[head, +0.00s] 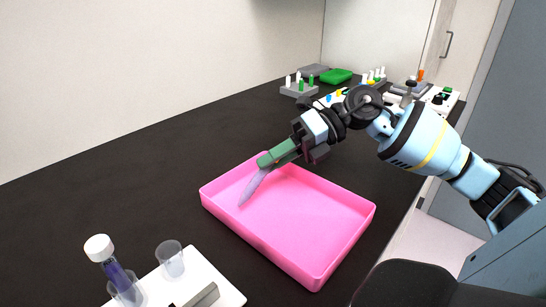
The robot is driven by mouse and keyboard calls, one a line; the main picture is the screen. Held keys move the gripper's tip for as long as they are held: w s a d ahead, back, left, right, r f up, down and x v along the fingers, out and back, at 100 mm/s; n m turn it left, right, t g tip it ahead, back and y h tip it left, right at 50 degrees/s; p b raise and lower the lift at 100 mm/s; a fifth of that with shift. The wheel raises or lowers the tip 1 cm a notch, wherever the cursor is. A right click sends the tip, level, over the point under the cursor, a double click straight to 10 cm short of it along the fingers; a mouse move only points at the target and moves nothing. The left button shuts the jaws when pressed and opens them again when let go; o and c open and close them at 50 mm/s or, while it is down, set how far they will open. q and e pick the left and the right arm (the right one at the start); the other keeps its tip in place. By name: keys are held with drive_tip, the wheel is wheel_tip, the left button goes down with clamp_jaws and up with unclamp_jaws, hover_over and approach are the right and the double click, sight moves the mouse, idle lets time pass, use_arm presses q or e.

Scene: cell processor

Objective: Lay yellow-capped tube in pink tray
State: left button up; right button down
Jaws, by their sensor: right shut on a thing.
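The pink tray (333,236) lies on the black bench in the middle of the head view, with its raised rim all around. My right gripper (269,160) is over the tray's far left part, with its fingers shut on a tube (252,188). The tube is translucent and grey, with its tapered end pointing down and to the left inside the tray's outline. I cannot tell whether its tip touches the tray floor. Its cap is hidden by the fingers, so I see no yellow on it. My left gripper is not in view.
A white holder (226,292) at the lower left carries a white-capped tube (109,263) and a clear empty cup (170,259). Grey racks (299,90), a green tray (336,76) and white devices stand at the back. The bench left of the tray is clear.

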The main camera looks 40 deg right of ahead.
drive_tip(key=c, duration=1.2)
unclamp_jaws()
drive_tip(key=shift+b+v, duration=0.35)
drive_tip(key=shift+v, duration=3.55)
